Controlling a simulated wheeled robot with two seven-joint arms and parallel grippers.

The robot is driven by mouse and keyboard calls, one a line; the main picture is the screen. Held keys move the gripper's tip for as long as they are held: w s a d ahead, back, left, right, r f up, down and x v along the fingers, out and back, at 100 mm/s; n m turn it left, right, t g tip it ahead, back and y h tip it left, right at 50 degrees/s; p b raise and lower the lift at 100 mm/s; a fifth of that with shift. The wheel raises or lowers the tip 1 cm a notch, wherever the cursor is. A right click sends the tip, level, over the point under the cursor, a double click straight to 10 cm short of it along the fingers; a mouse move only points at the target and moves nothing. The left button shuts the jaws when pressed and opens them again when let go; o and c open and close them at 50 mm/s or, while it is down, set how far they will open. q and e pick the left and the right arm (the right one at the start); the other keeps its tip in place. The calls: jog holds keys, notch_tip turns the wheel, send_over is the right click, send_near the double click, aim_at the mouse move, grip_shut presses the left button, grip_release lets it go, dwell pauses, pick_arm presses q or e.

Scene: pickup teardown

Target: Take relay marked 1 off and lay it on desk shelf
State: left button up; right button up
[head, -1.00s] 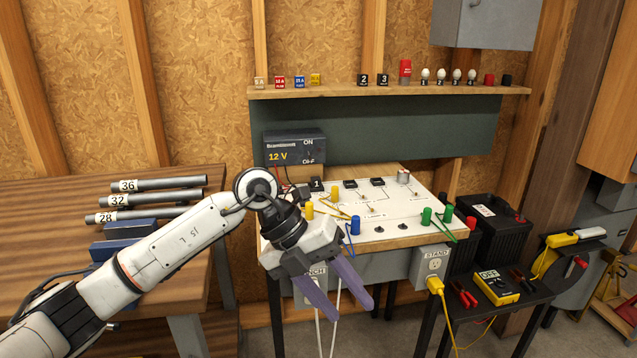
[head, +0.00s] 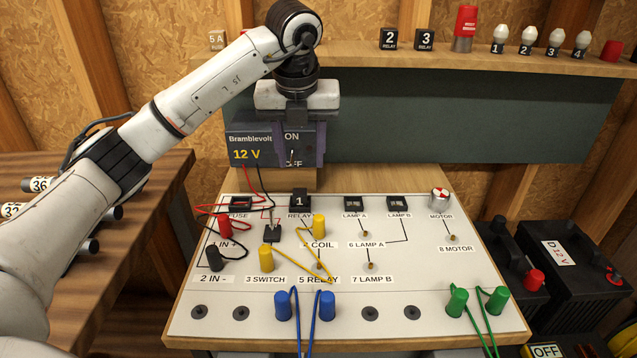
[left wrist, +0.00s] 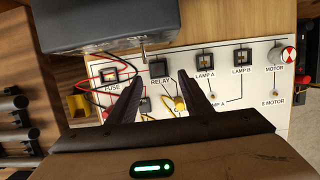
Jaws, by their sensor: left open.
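The relay marked 1 (head: 300,200) is a small black block with a white 1, seated on the white circuit board (head: 440,275). In the left wrist view the relay (left wrist: 160,72) shows between the spread fingers. My left gripper (head: 291,162) is open and empty. It hangs fingers down in front of the 12 V supply box, above and behind the relay in the head view, apart from it. The desk shelf (head: 450,70) runs above the bench at the back. My right gripper is not in view.
Relays 2 (head: 389,39) and 3 (head: 425,40), a red canister (head: 465,28) and several bulbs stand on the shelf. The 12 V supply box (head: 247,145) is close behind the board. Yellow jumper leads (head: 290,245) lie near the relay. Bare shelf shows left of relay 2.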

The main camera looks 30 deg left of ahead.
aim_at(300, 192)
pick_arm(q)
jog(key=x, duration=0.3)
jog(key=shift+s+a+f, duration=0.1)
jog(key=shift+s+f, duration=0.25)
jog(key=x, duration=0.4)
jog(key=shift+s+f, duration=0.15)
jog(key=shift+f, duration=0.25)
jog(key=shift+w+a+f, duration=0.1)
jog(key=shift+w+f, duration=0.1)
jog(key=shift+f, duration=0.25)
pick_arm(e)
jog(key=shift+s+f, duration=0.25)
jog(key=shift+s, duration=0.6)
pick_arm(q)
jog(key=c, duration=1)
jog(key=shift+c, duration=0.7)
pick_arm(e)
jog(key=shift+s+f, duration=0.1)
pick_arm(q)
jog(key=shift+r+p, duration=0.15)
jog(key=shift+p, duration=0.2)
